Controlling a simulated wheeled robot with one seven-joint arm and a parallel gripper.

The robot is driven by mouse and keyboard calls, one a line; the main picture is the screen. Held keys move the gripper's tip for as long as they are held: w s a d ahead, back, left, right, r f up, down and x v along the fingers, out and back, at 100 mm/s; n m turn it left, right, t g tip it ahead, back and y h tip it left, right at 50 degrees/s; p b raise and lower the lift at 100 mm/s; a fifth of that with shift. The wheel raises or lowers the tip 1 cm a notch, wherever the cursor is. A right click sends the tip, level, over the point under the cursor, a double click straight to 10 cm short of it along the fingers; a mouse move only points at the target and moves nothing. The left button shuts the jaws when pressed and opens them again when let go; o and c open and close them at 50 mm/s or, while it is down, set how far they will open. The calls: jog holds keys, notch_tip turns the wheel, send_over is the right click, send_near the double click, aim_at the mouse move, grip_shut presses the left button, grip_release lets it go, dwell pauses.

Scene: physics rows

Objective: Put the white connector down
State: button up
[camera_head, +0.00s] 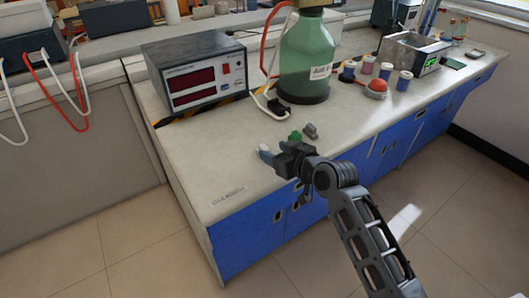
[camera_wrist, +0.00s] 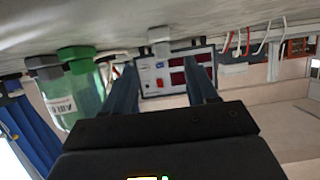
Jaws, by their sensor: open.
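The white connector (camera_wrist: 159,41) rests on the bench top, which lies along the upper edge of the upside-down wrist view. It appears between my gripper's two blue fingers, with a gap on each side. In the head view the white connector (camera_head: 263,147) is a small pale shape at the fingertips, partly hidden. My gripper (camera_head: 268,156) is open, low over the front part of the bench. Its spread fingers also show in the wrist view (camera_wrist: 161,75). I cannot tell how far beyond the fingertips the connector stands.
A green piece (camera_head: 295,136) and a grey piece (camera_head: 310,131) stand close by on the right. Behind are a power supply (camera_head: 197,76) with a red display and a large green bottle (camera_head: 306,60). Several small jars and a metal bath (camera_head: 410,52) stand further right. The bench's front left is clear.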

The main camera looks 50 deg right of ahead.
aim_at(266, 149)
jog(key=x, duration=0.5)
jog(key=shift+w+a+f+p, duration=0.15)
jog(key=shift+w+f+p, duration=0.1)
jog(key=shift+w+p, duration=0.15)
grip_shut()
